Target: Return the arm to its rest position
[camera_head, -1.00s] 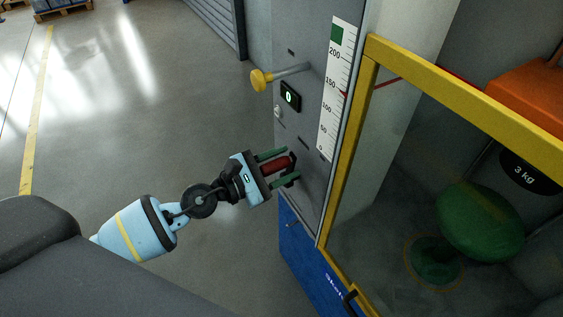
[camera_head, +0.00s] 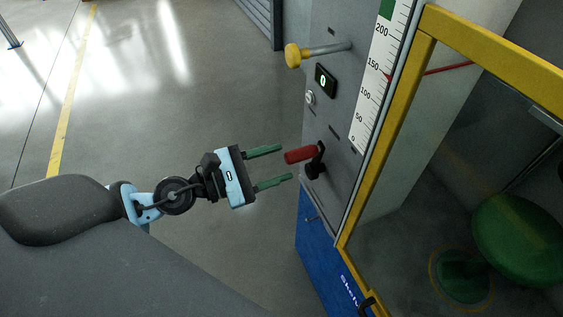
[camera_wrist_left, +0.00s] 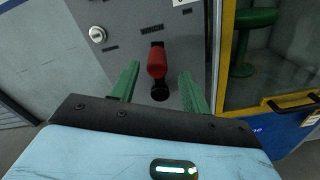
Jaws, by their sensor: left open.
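My left gripper (camera_head: 279,167) is open, with its two green fingers apart and nothing between them in the head view. Its fingertips are just short of a red-handled lever (camera_head: 300,155) on the grey machine panel. In the left wrist view the red handle (camera_wrist_left: 157,62) shows beyond and between the green fingers (camera_wrist_left: 160,85), above a dark round hole. My left arm reaches in from the left side of the head view. My right gripper is not in view.
The grey panel (camera_head: 335,120) carries a yellow knob (camera_head: 293,55), a small display (camera_head: 325,80) reading 0 and a scale (camera_head: 380,80). A yellow-framed clear door (camera_head: 395,120) stands to the right, with a green stool (camera_head: 515,238) behind it. Open floor lies left.

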